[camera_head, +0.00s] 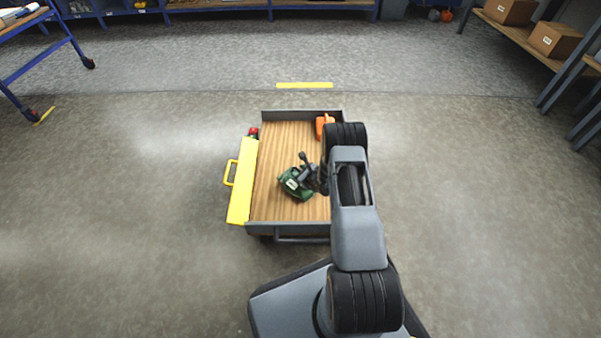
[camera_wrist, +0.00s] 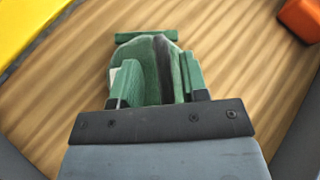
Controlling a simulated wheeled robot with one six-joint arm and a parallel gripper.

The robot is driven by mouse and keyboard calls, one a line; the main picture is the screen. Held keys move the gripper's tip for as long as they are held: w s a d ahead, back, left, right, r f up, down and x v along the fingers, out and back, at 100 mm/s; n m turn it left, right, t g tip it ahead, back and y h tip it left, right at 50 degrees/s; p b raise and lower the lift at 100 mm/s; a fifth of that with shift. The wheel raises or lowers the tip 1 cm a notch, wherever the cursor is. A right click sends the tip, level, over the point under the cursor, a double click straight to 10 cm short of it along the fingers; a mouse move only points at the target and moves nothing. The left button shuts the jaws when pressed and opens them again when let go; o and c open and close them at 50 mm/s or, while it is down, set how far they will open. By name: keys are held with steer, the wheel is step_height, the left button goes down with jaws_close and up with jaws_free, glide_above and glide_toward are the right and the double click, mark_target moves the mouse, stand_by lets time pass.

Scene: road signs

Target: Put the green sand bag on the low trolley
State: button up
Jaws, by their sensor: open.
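The green sand bag (camera_head: 292,186) lies on the wooden deck of the low trolley (camera_head: 285,140), towards its near end. In the wrist view the green bag (camera_wrist: 145,58) has a dark band and sits just beyond my gripper. My gripper (camera_head: 306,178) is open and low over the bag, partly hiding it in the head view. In the wrist view my gripper's fingers (camera_wrist: 158,75) stand on either side of the bag. I cannot tell whether they touch it. The deck (camera_wrist: 60,105) shows around the bag.
An orange object (camera_head: 323,124) is at the trolley's far right corner. A yellow panel with a handle (camera_head: 242,182) runs along its left side, with a small red item (camera_head: 253,132) beyond. Shelves with boxes (camera_head: 553,40) stand at the far right. Floor around is clear.

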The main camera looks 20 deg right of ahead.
steer(key=p+v, duration=0.5)
steer(key=v, duration=0.6)
steer(key=s+a+r+n+g+y, duration=0.35)
steer(key=a+r+n, duration=0.55)
steer(key=r, duration=0.3)
steer(key=s+a+r+n+g+y, duration=0.35)
steer(key=a+r+n, duration=0.45)
steer(key=r, duration=0.3)
steer(key=s+d+r+n+g+h, duration=0.2)
steer(key=s+r+n+h, duration=0.8)
steer(key=s+n, duration=0.3)
steer(key=shift+s+d+r, duration=0.15)
steer(key=shift+s+d, duration=0.1)
steer(key=shift+s, duration=0.35)
